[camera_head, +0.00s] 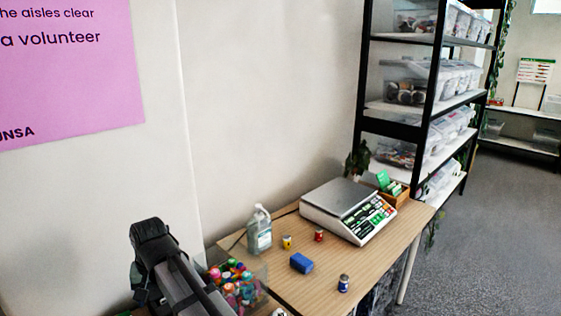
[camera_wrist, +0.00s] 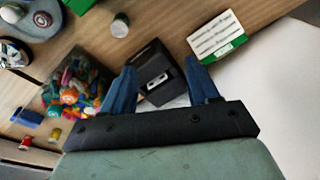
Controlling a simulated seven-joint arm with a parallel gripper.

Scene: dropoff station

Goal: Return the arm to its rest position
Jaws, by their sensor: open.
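My gripper (camera_wrist: 163,82) shows in the wrist view with its two blue fingers spread apart. Nothing is clearly held between them. A black box with a pale label (camera_wrist: 157,74) appears beyond and between the fingertips, apparently on the table below. In the head view, part of my dark arm rises at the lower left, in front of the table's left end. The fingers cannot be made out in the head view.
The wooden table (camera_head: 290,285) bears a scale (camera_head: 345,208), a soap bottle (camera_head: 260,230), a blue block (camera_head: 301,263), small cans (camera_head: 343,284) and a clear bin of colourful pieces (camera_head: 240,283) beside my arm. A green-and-white box (camera_wrist: 216,36) lies near my gripper. Shelving (camera_head: 430,95) stands behind right.

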